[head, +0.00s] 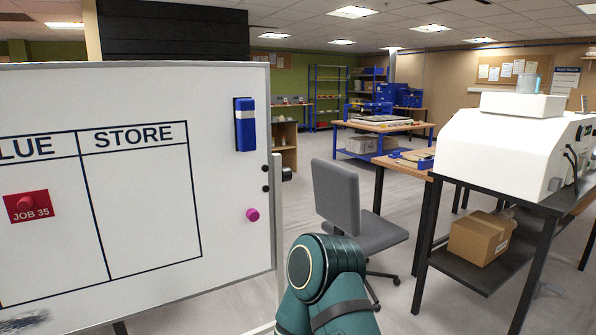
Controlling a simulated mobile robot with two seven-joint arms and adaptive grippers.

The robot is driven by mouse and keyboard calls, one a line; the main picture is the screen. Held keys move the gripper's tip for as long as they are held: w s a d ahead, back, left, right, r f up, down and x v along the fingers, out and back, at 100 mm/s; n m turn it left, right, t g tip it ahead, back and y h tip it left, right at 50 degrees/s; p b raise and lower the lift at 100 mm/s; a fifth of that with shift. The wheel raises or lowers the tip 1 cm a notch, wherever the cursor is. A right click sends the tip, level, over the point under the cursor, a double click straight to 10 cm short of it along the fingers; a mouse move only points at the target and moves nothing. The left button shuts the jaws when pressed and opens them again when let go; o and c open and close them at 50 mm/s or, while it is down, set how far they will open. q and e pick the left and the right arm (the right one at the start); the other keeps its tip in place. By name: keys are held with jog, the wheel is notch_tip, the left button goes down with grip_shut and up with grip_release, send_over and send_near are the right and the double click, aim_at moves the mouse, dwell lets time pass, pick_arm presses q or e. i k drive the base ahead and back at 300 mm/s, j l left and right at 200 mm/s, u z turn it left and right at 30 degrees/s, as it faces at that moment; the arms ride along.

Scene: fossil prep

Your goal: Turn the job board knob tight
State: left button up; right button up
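The job board (230,110) is a whiteboard filling the left of the head view, with a ruled table headed "STORE" and part of another heading. A black knob (287,174) sticks out at the board's right edge, beside its upright post (277,215). Two small black dots lie on the board face just left of it. Whether the knob is tight cannot be told. A teal arm link of mine rises at the bottom centre, below and right of the knob. Neither gripper is in view.
On the board are a red "JOB 35" card (29,206), a blue eraser (245,125) and a magenta magnet (252,215). A grey chair (345,200) stands just right of the board. A dark bench (440,215) with a white machine (515,150) stands at right.

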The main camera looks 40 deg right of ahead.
aim_at(287, 174)
jog(key=l+u, duration=0.1)
jog(key=l, duration=0.75)
jog(key=l+u, duration=0.1)
jog(key=l, duration=0.8)
jog(key=l+u, duration=0.1)
jog(key=l, duration=0.75)
jog(key=k+l+u, duration=0.1)
jog(key=l, duration=0.75)
